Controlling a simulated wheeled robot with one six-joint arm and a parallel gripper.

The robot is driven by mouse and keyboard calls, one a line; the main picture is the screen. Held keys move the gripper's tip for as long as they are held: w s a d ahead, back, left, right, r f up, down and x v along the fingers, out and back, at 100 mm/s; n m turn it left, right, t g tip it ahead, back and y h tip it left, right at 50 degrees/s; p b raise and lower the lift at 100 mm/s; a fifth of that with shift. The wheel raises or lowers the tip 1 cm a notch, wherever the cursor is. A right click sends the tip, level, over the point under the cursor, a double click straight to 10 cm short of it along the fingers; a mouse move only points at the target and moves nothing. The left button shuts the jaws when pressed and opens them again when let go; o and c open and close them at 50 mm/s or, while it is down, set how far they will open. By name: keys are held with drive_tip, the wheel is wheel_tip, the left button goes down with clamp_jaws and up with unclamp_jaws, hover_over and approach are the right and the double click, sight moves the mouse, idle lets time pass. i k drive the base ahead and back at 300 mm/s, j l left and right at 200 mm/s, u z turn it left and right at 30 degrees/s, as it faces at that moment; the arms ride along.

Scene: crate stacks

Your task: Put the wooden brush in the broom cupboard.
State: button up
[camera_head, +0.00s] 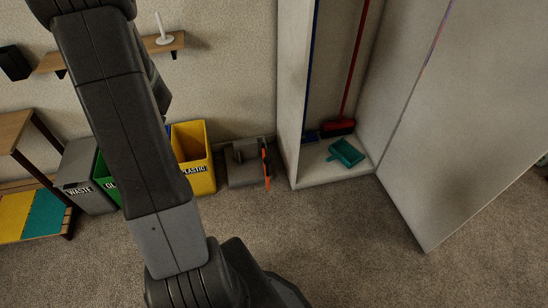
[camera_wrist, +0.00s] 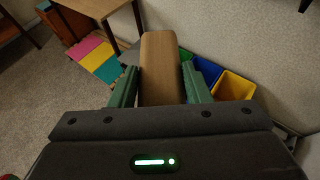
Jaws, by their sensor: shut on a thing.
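The wooden brush (camera_wrist: 160,62) shows in the wrist view as a tan wooden block, upright in the picture. My gripper (camera_wrist: 160,88) has its two green fingers on either side of it and is shut on it. The lower end of the brush is hidden behind the gripper body, and I cannot see bristles. The broom cupboard (camera_head: 293,90) stands open at the right of the head view, pale grey. Inside are a red broom (camera_head: 338,127), a blue-handled tool (camera_head: 312,60) and a teal dustpan (camera_head: 346,152) on its floor. My gripper and the brush do not show in the head view.
The cupboard door (camera_head: 455,130) stands swung open on the right. Left of the cupboard are a grey box with an orange part (camera_head: 245,165), a yellow bin (camera_head: 195,160), more bins and a wooden shelf unit (camera_head: 15,130). Carpet in front of the cupboard is clear.

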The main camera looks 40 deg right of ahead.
sight(313, 168)
drive_tip(key=k+z, duration=0.1)
drive_tip(key=z, duration=0.3)
drive_tip(key=k+z, duration=0.15)
drive_tip(key=z, duration=0.2)
drive_tip(key=k+l+z, duration=0.1)
drive_tip(key=z, duration=0.3)
drive_tip(key=i+z, duration=0.4)
drive_tip(key=i+j+z, duration=0.1)
drive_tip(key=i+z, duration=0.3)
drive_tip(key=i+j, duration=0.2)
drive_tip(key=i, duration=0.3)
drive_tip(key=i+j, duration=0.15)
drive_tip(key=i, duration=0.35)
